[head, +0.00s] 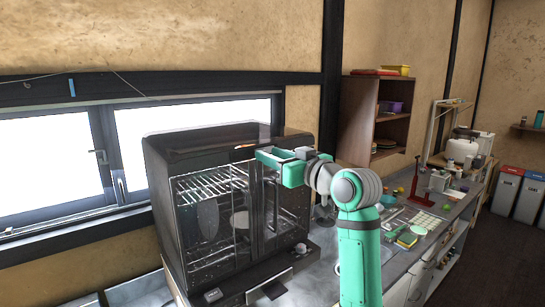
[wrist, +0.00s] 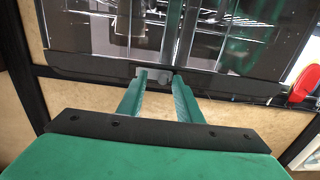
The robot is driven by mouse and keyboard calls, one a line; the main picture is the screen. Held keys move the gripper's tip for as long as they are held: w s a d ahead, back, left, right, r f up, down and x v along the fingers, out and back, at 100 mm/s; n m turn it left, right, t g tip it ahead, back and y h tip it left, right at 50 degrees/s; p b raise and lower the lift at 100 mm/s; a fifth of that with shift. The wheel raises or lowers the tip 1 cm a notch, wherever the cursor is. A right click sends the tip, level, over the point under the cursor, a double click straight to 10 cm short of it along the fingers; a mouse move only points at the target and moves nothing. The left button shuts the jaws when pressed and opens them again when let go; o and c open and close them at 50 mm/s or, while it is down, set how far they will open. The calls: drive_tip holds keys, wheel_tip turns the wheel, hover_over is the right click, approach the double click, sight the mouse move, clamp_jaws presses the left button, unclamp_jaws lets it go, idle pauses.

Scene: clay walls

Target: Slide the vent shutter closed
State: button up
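A black glass-fronted cabinet (head: 215,200) with wire racks stands on the counter in the head view. My teal gripper (head: 268,160) is at its upper front edge, pointing left. In the wrist view my gripper (wrist: 158,82) has its two fingers apart. A small grey tab (wrist: 152,72) on a dark bar (wrist: 90,68) lies at the fingertips, between them. Whether the fingers touch it I cannot tell. I cannot make out for certain which part is the vent shutter; the tab and bar may belong to it. My gripper hides part of the cabinet's top right in the head view.
A window (head: 190,130) is behind the cabinet. To the right, the grey counter (head: 385,270) carries a red stand (head: 418,182), a pale keypad-like tray (head: 424,222) and small items. A brown shelf (head: 372,125) stands behind my arm.

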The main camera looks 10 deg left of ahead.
drive_tip(key=shift+s, duration=0.1)
drive_tip(key=v, duration=1)
drive_tip(key=shift+d, duration=0.35)
drive_tip(key=shift+s+f, duration=0.1)
drive_tip(key=shift+f, duration=0.05)
